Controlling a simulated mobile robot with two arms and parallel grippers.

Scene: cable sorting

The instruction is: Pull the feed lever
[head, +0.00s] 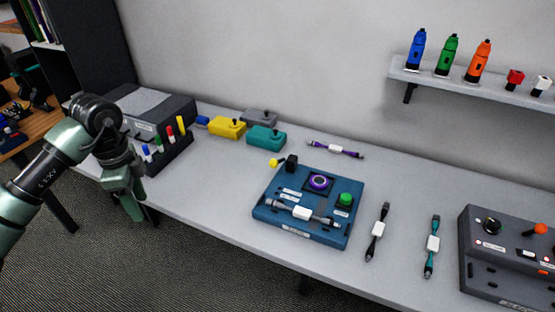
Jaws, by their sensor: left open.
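A blue device (262,212) stands on the grey table, with a purple-ringed round part, a green button and small white labels. A yellow knob (273,162) shows at its back left edge, beside a black block (291,163). A dark control box (480,250) at the right edge has an orange-tipped lever (540,229) and a black dial. I cannot read which one is labelled feed. My left gripper (133,207) is open and empty, pointing down off the table's front left edge, far from both levers. My right gripper is out of view.
A cable with a white tag (302,213) lies across the blue device. More tagged cables (377,232) (432,245) lie to its right, a purple one (334,149) behind. A marker rack (165,158) and small yellow (226,127) and teal boxes (266,138) stand left.

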